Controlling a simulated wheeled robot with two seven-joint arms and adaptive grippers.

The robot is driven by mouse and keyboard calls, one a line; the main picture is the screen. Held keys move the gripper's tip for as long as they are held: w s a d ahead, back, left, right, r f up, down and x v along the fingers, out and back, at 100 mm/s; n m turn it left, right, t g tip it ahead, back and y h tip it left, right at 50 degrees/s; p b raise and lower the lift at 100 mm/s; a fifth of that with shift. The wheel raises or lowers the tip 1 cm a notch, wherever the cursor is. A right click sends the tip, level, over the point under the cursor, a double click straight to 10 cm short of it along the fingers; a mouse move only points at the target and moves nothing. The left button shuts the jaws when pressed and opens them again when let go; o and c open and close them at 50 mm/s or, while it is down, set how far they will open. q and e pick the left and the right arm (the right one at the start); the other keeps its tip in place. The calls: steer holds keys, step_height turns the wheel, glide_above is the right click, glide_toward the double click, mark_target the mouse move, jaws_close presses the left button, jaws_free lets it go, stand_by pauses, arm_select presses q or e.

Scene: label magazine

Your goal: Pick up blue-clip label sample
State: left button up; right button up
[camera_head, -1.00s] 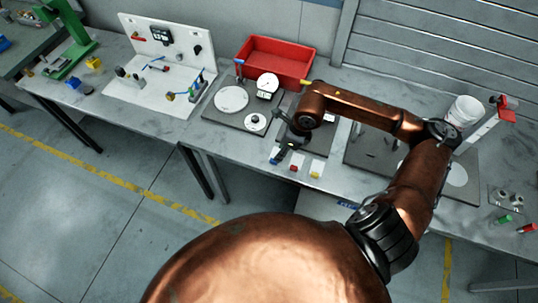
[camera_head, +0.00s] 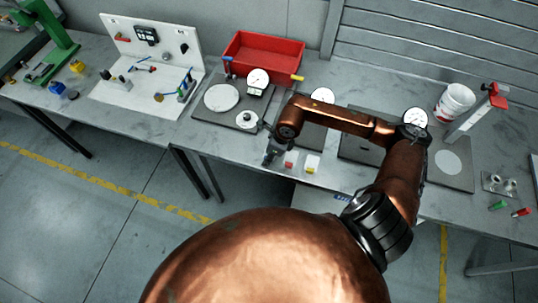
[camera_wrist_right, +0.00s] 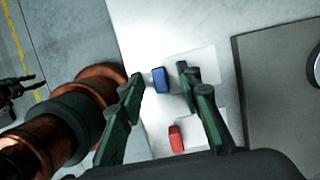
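The blue clip (camera_wrist_right: 160,80) is on a pale label on the table in the right wrist view. My right gripper (camera_wrist_right: 159,78) is open, with one green finger on each side of the blue clip and visible gaps between. In the head view my right gripper (camera_head: 270,157) is at the table's front edge and hides the blue-clip sample. The red-clip sample (camera_head: 289,159) and yellow-clip sample (camera_head: 312,163) lie to its right. The red clip (camera_wrist_right: 176,138) also shows in the wrist view. A dark jointed gripper (camera_wrist_right: 20,86), apparently my left, shows at the wrist view's left edge.
A grey plate with a white disc (camera_head: 221,97) and dial gauge (camera_head: 258,78) stands left of my right gripper. A red bin (camera_head: 263,56) is behind. A white cup (camera_head: 454,102) stands at right. My right forearm spans over the table's middle.

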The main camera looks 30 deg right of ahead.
steer(key=shift+c, duration=0.5)
jaws_close()
steer(key=shift+d+r, duration=0.1)
steer(key=shift+r, duration=0.05)
